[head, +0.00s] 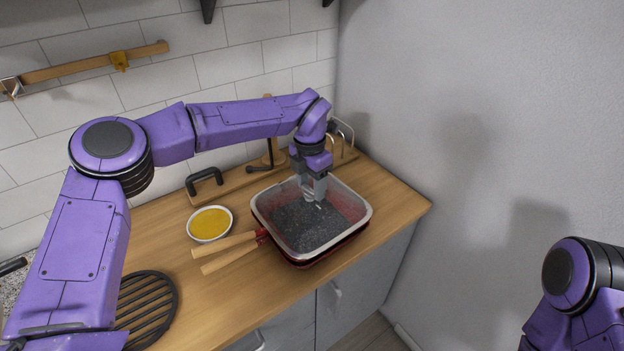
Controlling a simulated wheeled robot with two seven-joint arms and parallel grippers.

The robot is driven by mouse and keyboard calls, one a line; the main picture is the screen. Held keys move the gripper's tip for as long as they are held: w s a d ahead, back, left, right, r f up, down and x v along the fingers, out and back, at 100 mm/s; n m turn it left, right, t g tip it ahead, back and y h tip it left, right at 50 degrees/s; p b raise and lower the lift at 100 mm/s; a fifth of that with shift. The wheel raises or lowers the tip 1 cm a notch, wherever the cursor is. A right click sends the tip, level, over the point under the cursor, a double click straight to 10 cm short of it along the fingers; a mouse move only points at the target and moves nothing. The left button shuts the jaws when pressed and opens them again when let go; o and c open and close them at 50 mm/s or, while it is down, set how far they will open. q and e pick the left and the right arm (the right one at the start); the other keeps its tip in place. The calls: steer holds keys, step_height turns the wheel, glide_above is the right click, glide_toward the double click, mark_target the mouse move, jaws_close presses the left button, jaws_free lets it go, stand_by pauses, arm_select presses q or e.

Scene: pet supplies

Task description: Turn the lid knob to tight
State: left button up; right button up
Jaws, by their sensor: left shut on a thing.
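My left gripper (314,193) reaches down from above over the far part of a grey-rimmed tray (262,212). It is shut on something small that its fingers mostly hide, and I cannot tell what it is. The tray holds dark grey granules (308,228). No lid knob can be clearly made out. My right gripper is out of view; only part of my right arm shows at the lower right.
Two wooden handles (225,244) stick out left from under the tray. A bowl of yellow contents (210,223) stands left of it. A wooden board with a black handle (205,180) lies behind. A black round grate (146,309) is at front left. The counter's right end (400,200) is clear.

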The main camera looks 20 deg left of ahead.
mark_target(310, 187)
arm_select(q)
steer(key=shift+m, duration=0.3)
stand_by(0.4)
steer(key=o, duration=1)
steer(key=shift+o, duration=0.2)
step_height(310, 187, up, 11)
steer(key=b, duration=0.2)
steer(key=shift+f, duration=0.15)
steer(key=shift+a, duration=0.1)
